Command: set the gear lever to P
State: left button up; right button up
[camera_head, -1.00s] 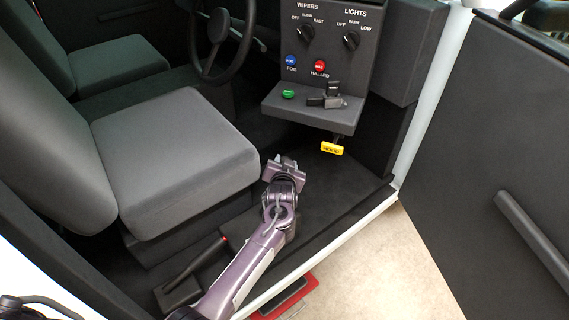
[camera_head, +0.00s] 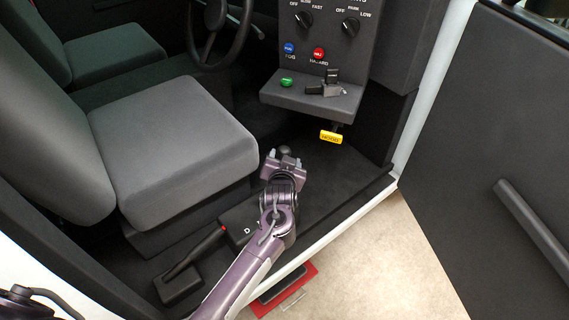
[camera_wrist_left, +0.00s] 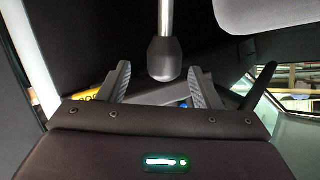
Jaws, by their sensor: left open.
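The gear lever shows in the left wrist view as a silver shaft with a dark rounded knob (camera_wrist_left: 163,60). In the head view its dark knob (camera_head: 285,152) shows at the tips of my left gripper (camera_head: 284,161). The left gripper is open, and in the wrist view its fingers (camera_wrist_left: 160,84) stand on either side of the knob, with gaps to both. The lever's base and most of its shaft are hidden behind my arm in the head view. A white "D" (camera_head: 248,230) shows on the dark gear console (camera_head: 232,217). My right gripper is not in view.
A yellow hood handle (camera_head: 331,138) hangs under the dashboard shelf (camera_head: 312,98). The open door (camera_head: 480,150) is at the right. The dark floor right of the gripper is clear.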

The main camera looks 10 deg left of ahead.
pick_arm(q)
jog(key=shift+v, duration=1.45)
jog(key=s+a+g+h, duration=0.1)
jog(key=s+a+g, duration=0.15)
jog(key=s, duration=0.75)
jog(key=s+a+r+g+h, duration=0.1)
jog(key=s+g, duration=0.3)
jog(key=s, duration=0.6)
jog(key=s+a+g+h, duration=0.1)
jog(key=s+g, duration=0.3)
jog(key=s, duration=0.6)
notch_tip(320, 180, down, 30)
jog(key=s+g, duration=0.1)
jog(key=s, duration=0.1)
jog(key=s+a+f, duration=0.2)
jog(key=s+f, duration=0.7)
jog(key=s+a+f+g, duration=0.1)
jog(key=s+f, duration=0.8)
jog(key=s, duration=0.1)
jog(key=shift+s+a+m, duration=0.25)
jog(key=shift+a+m, duration=0.05)
jog(key=shift+a, duration=0.05)
